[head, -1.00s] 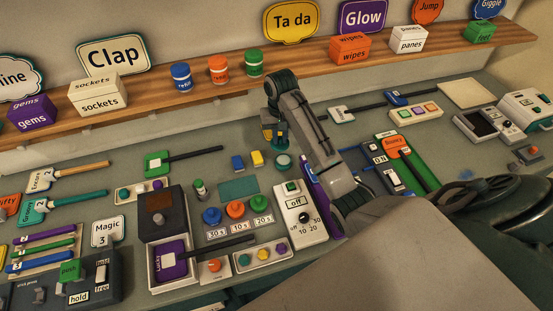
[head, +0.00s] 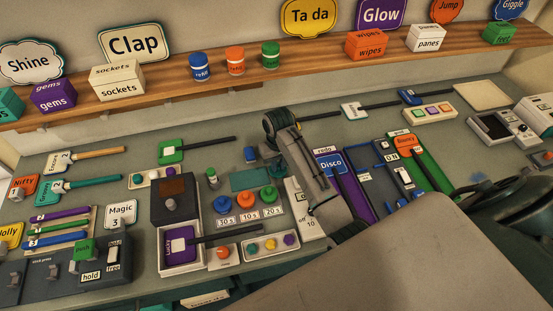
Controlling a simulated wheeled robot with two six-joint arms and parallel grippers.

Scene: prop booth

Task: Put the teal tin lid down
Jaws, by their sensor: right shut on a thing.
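My right gripper (head: 268,151) is low over the middle of the counter, mostly hidden behind its own wrist and forearm. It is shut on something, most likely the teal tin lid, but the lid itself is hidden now. Whether the lid touches anything below cannot be seen. My left gripper is not in view.
A teal mat (head: 250,179) and blue, orange and green knobs (head: 247,200) are in front. The purple Disco board (head: 352,190) stands right of my arm. The wooden shelf (head: 150,93) runs behind.

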